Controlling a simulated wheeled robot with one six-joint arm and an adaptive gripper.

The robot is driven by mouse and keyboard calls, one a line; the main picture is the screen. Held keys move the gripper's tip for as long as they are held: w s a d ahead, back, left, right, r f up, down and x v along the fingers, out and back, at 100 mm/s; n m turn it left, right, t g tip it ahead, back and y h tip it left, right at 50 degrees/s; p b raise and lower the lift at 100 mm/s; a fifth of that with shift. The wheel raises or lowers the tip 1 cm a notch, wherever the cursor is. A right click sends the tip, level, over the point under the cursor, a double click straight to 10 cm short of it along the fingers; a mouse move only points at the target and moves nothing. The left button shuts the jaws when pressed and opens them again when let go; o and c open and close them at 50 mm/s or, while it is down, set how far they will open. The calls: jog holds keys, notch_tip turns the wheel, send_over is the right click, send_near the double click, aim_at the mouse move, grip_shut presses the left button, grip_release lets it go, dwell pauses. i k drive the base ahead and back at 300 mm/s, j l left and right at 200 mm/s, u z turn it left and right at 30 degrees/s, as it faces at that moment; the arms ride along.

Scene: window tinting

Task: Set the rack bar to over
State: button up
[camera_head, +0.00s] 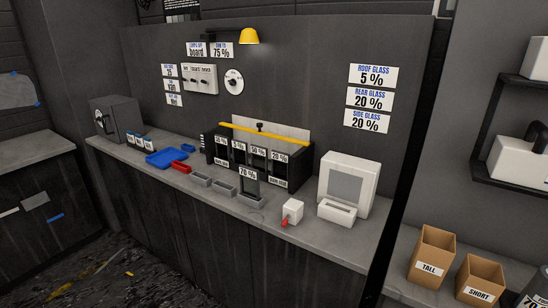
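The rack (211,149) is a black box with several slots on the grey counter, against the dark wall panel. Its slots carry white percentage labels. The rack bar (285,138) is a long yellow bar running along the rack's upper edge, sloping down to the right in the picture. A small black knob (260,126) stands near the bar's middle, in front of a pale back plate (290,129). I cannot tell from this view whether the bar lies over or behind the slots' contents. My gripper is not in view.
A dark piece labelled 70 % (248,187) stands in front of the rack. A white box with red lever (292,211) and white machine (347,183) stand right. A yellow lamp (249,36) hangs above.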

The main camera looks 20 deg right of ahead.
aim_at(272, 135)
jog(key=i+j, duration=0.1)
jog(key=i, duration=0.4)
jog(key=i+j+z, duration=0.1)
jog(key=i, duration=0.45)
